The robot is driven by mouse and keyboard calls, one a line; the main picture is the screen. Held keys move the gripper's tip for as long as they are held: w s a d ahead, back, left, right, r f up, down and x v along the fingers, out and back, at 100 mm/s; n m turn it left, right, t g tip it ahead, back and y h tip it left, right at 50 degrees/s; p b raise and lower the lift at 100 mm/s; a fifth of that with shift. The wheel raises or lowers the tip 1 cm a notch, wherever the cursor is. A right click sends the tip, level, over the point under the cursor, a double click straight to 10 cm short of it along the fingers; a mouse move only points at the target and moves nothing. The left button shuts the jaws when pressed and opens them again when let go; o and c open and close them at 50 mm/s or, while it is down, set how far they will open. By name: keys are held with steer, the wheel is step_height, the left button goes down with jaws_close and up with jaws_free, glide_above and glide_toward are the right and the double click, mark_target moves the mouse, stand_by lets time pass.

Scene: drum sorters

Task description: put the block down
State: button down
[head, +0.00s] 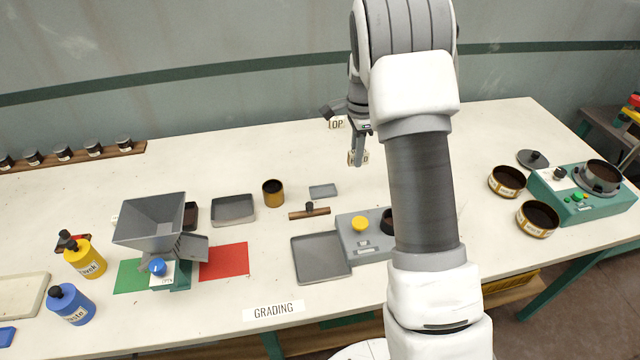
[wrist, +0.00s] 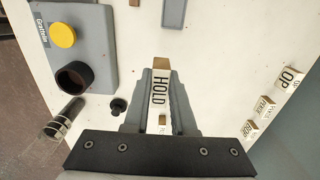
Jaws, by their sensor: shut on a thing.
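A small pale block lettered HOLD (wrist: 161,92) is between the fingers of my gripper (wrist: 161,78) in the wrist view, with its lettered face toward the camera and a tan end. In the head view the block (head: 351,158) shows partly behind the fingers of my gripper (head: 359,150), over the rear of the white bench (head: 480,125). I cannot tell whether its underside touches the bench. Another pale block, lettered OP (head: 336,125), is near it; it also shows at the right in the wrist view (wrist: 291,78).
Two smaller lettered blocks (wrist: 257,117) lie near the OP block. A grey box with a yellow button (head: 360,224) stands in front, and a small dark knob (wrist: 118,105) is near my gripper. Bare bench lies right of my arm, before the round tins (head: 507,181).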

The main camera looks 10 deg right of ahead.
glide_above(321, 193)
step_height(321, 193, down, 5)
steer(key=shift+w+f, duration=0.1)
steer(key=shift+f, duration=0.05)
steer(key=shift+f+p, duration=0.35)
steer(key=shift+f, duration=1.65)
steer(key=shift+f+b, duration=0.45)
steer(key=shift+f, duration=0.05)
steer(key=shift+f, duration=0.1)
steer(key=c, duration=0.8)
jaws_free()
steer(key=shift+o, duration=0.3)
steer(key=shift+f, duration=0.1)
